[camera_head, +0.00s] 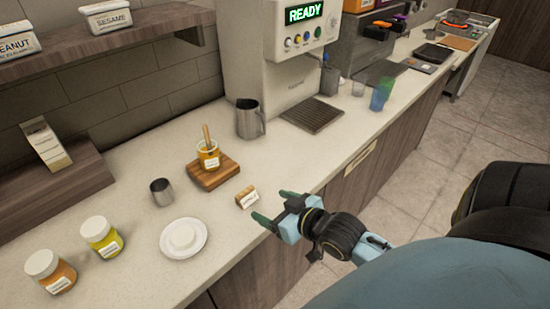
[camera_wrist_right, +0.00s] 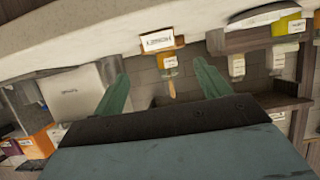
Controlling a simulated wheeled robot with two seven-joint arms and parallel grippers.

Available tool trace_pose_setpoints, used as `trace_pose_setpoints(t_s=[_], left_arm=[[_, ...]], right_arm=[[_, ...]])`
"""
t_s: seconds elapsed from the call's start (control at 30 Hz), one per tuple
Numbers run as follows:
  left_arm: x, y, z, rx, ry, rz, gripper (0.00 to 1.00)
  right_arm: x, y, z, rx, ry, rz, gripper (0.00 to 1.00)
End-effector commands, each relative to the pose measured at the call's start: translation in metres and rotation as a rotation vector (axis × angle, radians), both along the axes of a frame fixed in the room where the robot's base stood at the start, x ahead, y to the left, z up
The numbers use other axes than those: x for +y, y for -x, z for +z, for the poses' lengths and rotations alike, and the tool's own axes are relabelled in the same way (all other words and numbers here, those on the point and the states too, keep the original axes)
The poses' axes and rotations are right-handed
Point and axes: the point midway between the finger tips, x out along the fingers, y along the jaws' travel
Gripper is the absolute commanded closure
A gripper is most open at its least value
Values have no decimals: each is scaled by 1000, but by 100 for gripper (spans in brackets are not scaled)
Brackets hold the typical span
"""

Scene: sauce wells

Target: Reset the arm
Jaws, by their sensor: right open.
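My right gripper (camera_head: 268,206) is open and empty at the counter's front edge, its two green fingers spread toward the counter. Its fingers also show in the right wrist view (camera_wrist_right: 160,80), with nothing between them. A small wooden label stand (camera_head: 247,197) sits on the counter just beyond the fingertips, apart from them as far as I can tell. Behind it, an open amber jar (camera_head: 208,157) with a wooden stick in it stands on a wooden block (camera_head: 224,174). The jar also shows in the right wrist view (camera_wrist_right: 171,63). My left gripper is not in view.
A white plate (camera_head: 204,238) holding a white disc, a metal cup (camera_head: 162,191), a yellow jar (camera_head: 103,237) and an orange jar (camera_head: 50,272) stand to the left. A metal pitcher (camera_head: 249,119) stands by the coffee machine (camera_head: 300,75). The floor (camera_head: 415,160) at right is open.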

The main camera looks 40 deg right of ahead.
Motion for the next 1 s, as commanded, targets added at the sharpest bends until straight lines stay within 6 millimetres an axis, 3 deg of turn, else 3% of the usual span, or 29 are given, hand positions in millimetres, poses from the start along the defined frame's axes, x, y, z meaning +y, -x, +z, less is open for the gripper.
trace_pose_setpoints(t_s=[0.67,0.77,1.0], left_arm=[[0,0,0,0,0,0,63],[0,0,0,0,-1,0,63],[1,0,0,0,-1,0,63]], right_arm=[[4,4,-3,30,5,0,24],[15,15,-12,117,18,0,24],[52,71,-37,464,80,20,24]])
